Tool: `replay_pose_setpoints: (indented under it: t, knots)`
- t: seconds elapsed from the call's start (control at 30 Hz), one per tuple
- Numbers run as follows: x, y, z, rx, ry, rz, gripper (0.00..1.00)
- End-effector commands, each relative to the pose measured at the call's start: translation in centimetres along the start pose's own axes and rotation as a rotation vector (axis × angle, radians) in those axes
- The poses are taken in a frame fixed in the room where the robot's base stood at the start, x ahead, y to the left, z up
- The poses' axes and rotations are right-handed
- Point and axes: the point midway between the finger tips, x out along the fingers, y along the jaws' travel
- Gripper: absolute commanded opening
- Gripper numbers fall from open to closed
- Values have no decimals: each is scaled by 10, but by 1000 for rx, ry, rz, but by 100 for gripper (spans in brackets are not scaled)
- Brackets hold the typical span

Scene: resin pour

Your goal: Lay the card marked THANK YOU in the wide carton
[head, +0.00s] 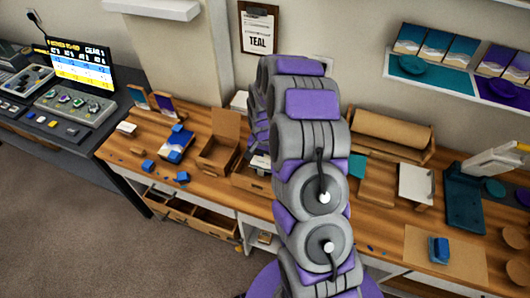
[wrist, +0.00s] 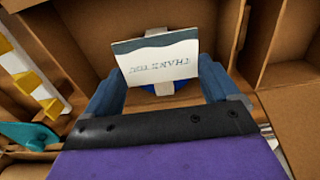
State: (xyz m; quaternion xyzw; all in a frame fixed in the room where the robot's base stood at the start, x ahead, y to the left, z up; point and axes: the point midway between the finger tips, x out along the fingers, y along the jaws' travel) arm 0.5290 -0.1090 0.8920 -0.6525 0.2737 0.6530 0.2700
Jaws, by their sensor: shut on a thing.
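In the wrist view, the white card marked THANK YOU (wrist: 157,62), with a dark blue-grey band near its top edge, stands between the blue fingers of my gripper (wrist: 160,88). My gripper is shut on it. Brown cardboard walls (wrist: 245,50) surround the card in that view; I cannot tell whether the card touches them or which carton they belong to. In the head view, my arm hides my gripper and the card. An open cardboard carton (head: 217,152) stands on the wooden bench left of my arm.
The wooden bench (head: 110,150) holds several blue blocks at the left. Right of my arm are a brown paper roll (head: 390,130), a white sheet (head: 416,184), a dark teal tray (head: 464,200) and a blue block (head: 438,250) on a brown mat. A clipboard marked TEAL (head: 258,28) hangs behind.

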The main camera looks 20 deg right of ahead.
Motion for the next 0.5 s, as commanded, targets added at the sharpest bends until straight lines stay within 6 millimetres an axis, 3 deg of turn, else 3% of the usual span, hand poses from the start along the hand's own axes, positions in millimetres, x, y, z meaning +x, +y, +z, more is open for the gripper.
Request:
replay_pose_setpoints:
  t: [0.33,0.37,0.5]
  knots:
    - [6,3,-4,2,-3,-4,74]
    - [6,3,-3,2,-3,-4,90]
    - [5,2,-2,1,-1,-2,100]
